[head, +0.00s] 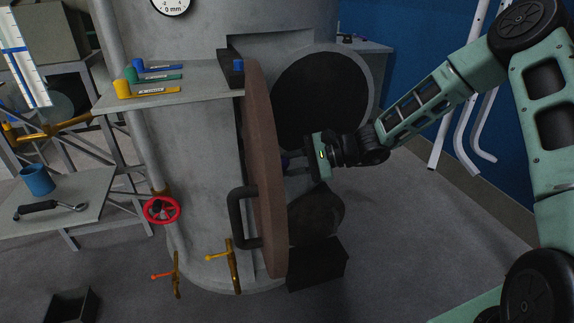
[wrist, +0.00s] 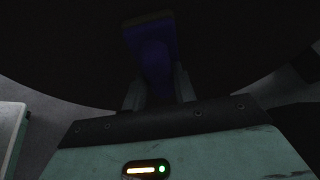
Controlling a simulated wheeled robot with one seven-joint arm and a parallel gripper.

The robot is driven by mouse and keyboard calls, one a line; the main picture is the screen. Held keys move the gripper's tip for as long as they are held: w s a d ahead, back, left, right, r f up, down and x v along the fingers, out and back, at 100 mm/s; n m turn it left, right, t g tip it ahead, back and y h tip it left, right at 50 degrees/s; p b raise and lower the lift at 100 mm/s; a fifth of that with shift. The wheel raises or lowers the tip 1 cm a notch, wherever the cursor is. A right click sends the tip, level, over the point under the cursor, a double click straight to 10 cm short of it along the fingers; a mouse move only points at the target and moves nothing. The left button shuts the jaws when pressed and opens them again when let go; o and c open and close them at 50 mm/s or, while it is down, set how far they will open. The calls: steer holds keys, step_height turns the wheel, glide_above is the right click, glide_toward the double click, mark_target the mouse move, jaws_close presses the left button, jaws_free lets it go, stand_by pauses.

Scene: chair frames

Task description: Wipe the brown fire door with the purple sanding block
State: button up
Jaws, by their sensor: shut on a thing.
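The brown fire door (head: 264,170) stands open, seen nearly edge-on in the head view, with a dark handle (head: 238,218) on its left side. My gripper (head: 288,160) reaches in from the right, close to the door's right side. In the wrist view my gripper (wrist: 158,88) is shut on the purple sanding block (wrist: 152,50), which is dim against a very dark surface. Only a small purple bit of the block (head: 285,160) shows in the head view, by the door. I cannot tell whether the block touches the door.
A round dark opening (head: 322,98) lies behind my gripper. A black box (head: 318,264) stands on the floor below. A shelf (head: 200,82) with blue, green and yellow items is left of the door. Open floor (head: 400,240) lies to the right.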

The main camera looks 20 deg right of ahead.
steer(key=shift+s, duration=0.15)
steer(key=shift+s+a+b, duration=0.1)
steer(key=shift+s+b, duration=0.25)
steer(key=shift+s, duration=0.75)
steer(key=shift+s+a+b, duration=0.1)
steer(key=shift+s+b, duration=0.35)
steer(key=shift+s, duration=0.75)
steer(key=shift+s+a+b, duration=0.15)
steer(key=shift+s+b, duration=0.3)
steer(key=shift+s, duration=0.75)
steer(key=shift+r, duration=0.1)
